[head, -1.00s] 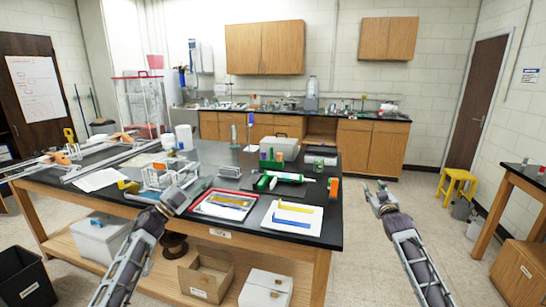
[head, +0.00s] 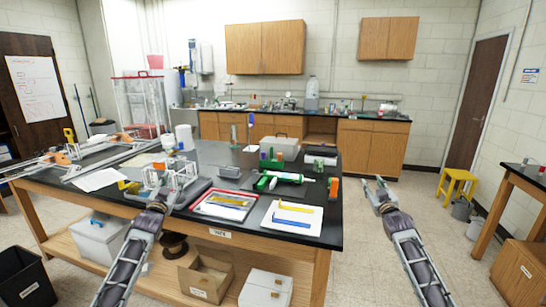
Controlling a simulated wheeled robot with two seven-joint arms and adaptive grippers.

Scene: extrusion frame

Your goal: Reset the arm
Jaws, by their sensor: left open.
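My left arm reaches in from the lower left, and its gripper (head: 168,184) is open over the near left part of the black worktable (head: 232,236). It overlaps a small grey metal frame (head: 186,172) in the picture, so contact cannot be told. I see nothing held in it. My right gripper (head: 377,186) is open and empty, out over the floor to the right of the table.
A red-rimmed tray (head: 198,209) and a white sheet with blue and yellow strips (head: 292,228) lie near the front edge. Aluminium rails (head: 85,163) lie at the left. A yellow stool (head: 457,183) stands right.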

